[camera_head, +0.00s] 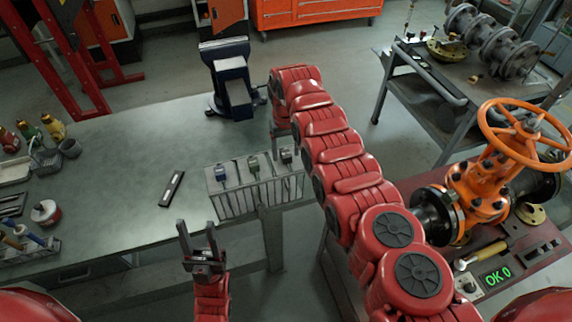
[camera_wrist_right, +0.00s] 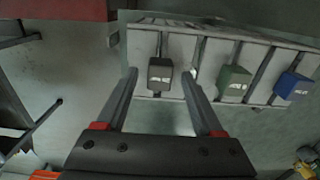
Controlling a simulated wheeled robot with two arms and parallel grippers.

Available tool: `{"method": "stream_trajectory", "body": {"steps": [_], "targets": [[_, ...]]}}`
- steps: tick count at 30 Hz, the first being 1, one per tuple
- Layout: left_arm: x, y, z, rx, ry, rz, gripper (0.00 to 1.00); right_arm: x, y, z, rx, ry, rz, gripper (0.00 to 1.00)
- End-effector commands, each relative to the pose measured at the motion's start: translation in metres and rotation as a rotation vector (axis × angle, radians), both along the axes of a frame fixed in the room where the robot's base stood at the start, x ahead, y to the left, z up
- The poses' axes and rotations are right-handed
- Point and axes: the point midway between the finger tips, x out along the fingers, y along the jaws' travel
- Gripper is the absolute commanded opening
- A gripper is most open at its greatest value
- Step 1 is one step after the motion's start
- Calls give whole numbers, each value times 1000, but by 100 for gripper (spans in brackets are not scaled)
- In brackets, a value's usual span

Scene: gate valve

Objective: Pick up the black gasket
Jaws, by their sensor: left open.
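A slotted rack (camera_head: 245,200) at the table's edge bears three small labelled blocks: blue (camera_head: 220,173), green (camera_head: 253,166) and black (camera_head: 286,157). The black block, which I take as the black gasket, also shows in the right wrist view (camera_wrist_right: 160,74), with the green and blue ones to its right. My right gripper (camera_wrist_right: 159,76) is open and empty. The black block appears between its fingertips, but I cannot tell the distance. In the head view the right gripper is mostly hidden by my arm. My left gripper (camera_head: 197,225) is open and empty, in front of the table.
A dark blue vise (camera_head: 230,85) stands at the table's far edge. A small black bar (camera_head: 171,188) lies left of the rack. An orange gate valve (camera_head: 490,175) stands at right on a red-topped bench. The middle of the grey table (camera_head: 130,160) is mostly clear.

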Motion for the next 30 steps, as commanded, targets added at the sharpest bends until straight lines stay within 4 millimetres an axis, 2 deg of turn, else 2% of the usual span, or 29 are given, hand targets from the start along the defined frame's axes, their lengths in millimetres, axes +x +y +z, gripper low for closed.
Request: {"method": "stream_trajectory", "body": {"steps": [1,9,11,30], "targets": [[0,0,0,0,0,0,50,0,0,0,0,0,0,58],[0,0,0,0,0,0,50,0,0,0,0,0,-1,10],[0,0,0,0,0,0,50,0,0,0,0,0,-1,0],[0,0,-3,0,0,0,50,1,0,5,1,-3,-1,0]]}}
